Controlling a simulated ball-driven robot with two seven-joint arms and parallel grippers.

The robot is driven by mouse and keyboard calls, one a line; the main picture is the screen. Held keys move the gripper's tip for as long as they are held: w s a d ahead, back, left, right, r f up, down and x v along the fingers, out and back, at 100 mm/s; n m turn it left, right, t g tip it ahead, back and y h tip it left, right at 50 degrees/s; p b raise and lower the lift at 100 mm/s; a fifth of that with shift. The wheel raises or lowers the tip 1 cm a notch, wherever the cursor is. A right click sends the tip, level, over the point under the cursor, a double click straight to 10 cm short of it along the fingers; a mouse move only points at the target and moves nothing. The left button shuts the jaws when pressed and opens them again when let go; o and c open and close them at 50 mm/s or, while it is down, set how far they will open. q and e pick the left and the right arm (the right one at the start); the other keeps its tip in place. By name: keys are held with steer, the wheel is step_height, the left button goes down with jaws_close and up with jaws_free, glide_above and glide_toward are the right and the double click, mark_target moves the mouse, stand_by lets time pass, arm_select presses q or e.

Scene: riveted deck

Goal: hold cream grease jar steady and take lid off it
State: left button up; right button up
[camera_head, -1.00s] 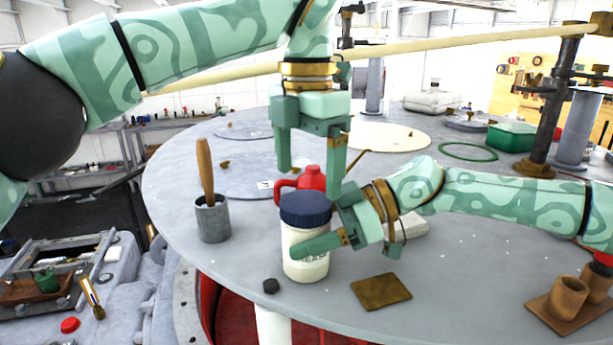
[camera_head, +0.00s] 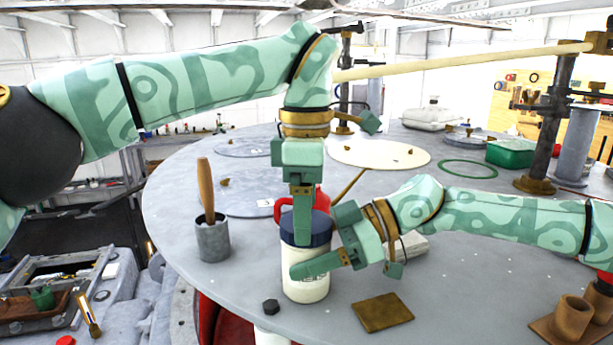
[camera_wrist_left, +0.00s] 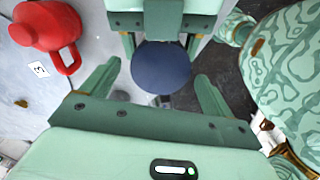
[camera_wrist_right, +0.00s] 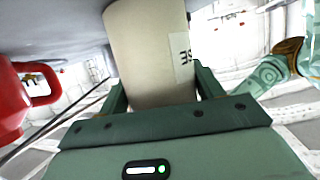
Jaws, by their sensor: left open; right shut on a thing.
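The cream grease jar (camera_head: 305,280) stands upright near the front edge of the grey round deck, with its dark blue lid (camera_head: 321,228) on top. My right gripper (camera_head: 325,262) is shut on the jar's body from the right; the right wrist view shows the cream wall (camera_wrist_right: 150,60) between its fingers. My left gripper (camera_head: 302,235) points down over the lid. In the left wrist view its open fingers (camera_wrist_left: 158,85) stand either side of the round blue lid (camera_wrist_left: 161,68), with gaps visible. In the head view one left finger hides part of the lid.
A red jug (camera_head: 284,208) stands just behind the jar. A grey cup (camera_head: 212,241) with a wooden-handled tool is to the left. Brown cups (camera_head: 573,317) stand at the right edge.

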arm_select(q)
steer(key=shift+f, duration=0.9)
steer(key=c, duration=1)
steer(key=n, duration=0.6)
steer(key=shift+r, duration=0.1)
steer(key=n, duration=0.4)
